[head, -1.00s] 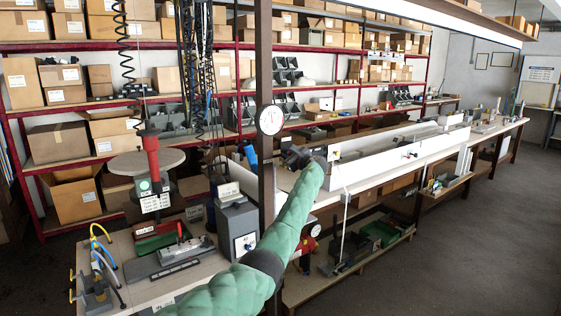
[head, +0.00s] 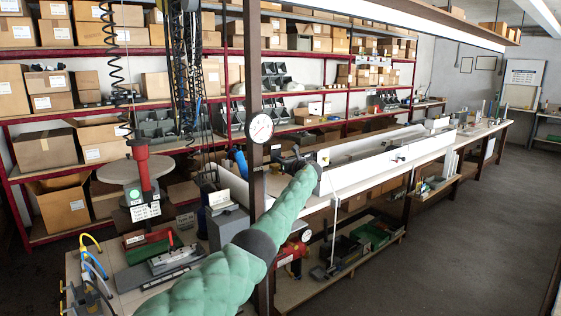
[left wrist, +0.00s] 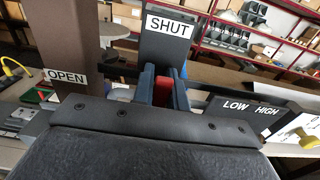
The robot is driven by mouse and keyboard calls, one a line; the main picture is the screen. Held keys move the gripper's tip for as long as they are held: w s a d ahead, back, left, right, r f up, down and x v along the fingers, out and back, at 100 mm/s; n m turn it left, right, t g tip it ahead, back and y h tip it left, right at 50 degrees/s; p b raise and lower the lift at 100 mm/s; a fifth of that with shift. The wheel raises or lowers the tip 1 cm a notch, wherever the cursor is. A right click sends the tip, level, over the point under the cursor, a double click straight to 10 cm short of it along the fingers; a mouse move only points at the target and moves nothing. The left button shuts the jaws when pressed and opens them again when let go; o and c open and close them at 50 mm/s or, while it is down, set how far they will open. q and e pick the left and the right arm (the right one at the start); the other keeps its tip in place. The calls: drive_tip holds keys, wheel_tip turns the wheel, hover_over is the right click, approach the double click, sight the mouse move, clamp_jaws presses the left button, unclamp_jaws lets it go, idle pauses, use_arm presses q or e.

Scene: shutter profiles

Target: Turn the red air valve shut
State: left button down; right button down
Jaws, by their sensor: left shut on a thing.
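The red valve lever (left wrist: 163,93) shows in the left wrist view as a small red piece between the two blue-grey fingers of my left gripper (left wrist: 164,88). The gripper is shut on it. The lever stands just below the SHUT label (left wrist: 169,27), with the OPEN label (left wrist: 66,76) off to the left. The gripper hides most of the lever and the valve body. My right gripper is in neither view.
A round dial gauge (head: 260,128) hangs on the brown post (head: 257,70), close left of my left gripper. A long white trough (head: 385,160) runs along the bench.

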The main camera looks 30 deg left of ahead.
use_arm(q)
drive_tip(key=shift+f, duration=0.2)
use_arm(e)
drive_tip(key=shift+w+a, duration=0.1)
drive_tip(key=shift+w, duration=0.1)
